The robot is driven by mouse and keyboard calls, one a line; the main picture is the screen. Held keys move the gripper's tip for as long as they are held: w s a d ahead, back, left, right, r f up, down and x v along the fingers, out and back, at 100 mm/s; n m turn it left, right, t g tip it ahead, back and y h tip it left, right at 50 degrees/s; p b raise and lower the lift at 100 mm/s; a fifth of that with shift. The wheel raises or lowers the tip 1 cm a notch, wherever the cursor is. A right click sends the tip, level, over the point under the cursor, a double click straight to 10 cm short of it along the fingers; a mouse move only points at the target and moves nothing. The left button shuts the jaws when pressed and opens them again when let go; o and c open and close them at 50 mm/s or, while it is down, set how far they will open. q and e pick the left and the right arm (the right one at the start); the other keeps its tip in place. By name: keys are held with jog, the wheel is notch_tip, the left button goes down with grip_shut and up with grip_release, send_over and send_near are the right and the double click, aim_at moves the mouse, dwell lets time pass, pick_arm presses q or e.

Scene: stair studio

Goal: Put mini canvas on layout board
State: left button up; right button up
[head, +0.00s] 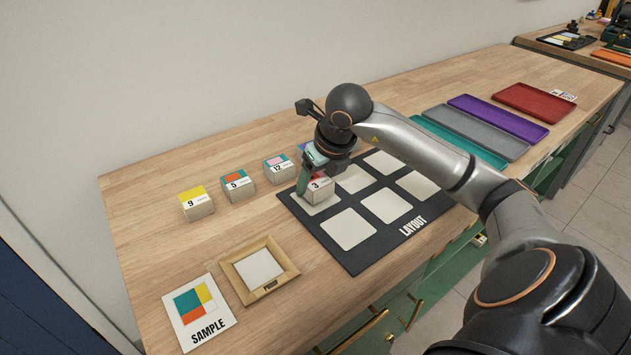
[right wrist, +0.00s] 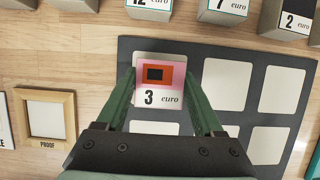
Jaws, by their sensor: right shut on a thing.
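My right gripper (head: 314,182) is shut on a small block-shaped mini canvas (head: 319,188) marked "3 euro". In the right wrist view this canvas (right wrist: 160,86) has a pink top with an orange and black picture, and it sits between the green fingers (right wrist: 160,100). It is over the far-left white square of the black layout board (head: 361,262), which also shows in the right wrist view (right wrist: 228,50). I cannot tell whether it touches the board. The board's other squares in view look empty. My left gripper is out of view.
Price-marked blocks 9 (head: 198,208), 5 (head: 238,187) and 12 (head: 279,170) stand in a row behind the board; blocks 7 (right wrist: 222,8) and 2 (right wrist: 291,20) continue it. A PROOF frame (head: 283,267) and SAMPLE card (head: 177,325) lie left. Trays (head: 533,101) lie right.

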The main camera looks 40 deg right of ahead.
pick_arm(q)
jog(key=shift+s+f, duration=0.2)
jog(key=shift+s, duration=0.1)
pick_arm(e)
jog(key=shift+f, duration=0.45)
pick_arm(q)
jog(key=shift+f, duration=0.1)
pick_arm(e)
jog(key=shift+f, duration=0.15)
jog(key=o, duration=1.3)
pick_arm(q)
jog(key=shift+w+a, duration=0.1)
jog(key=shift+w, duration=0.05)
pick_arm(e)
jog(key=shift+o, duration=0.2)
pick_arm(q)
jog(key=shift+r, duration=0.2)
pick_arm(e)
jog(key=shift+r, duration=0.35)
pick_arm(q)
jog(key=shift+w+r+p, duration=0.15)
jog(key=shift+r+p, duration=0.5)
jog(key=shift+p, duration=0.15)
pick_arm(e)
jog(key=v, duration=1.1)
jog(key=shift+s+r, duration=0.25)
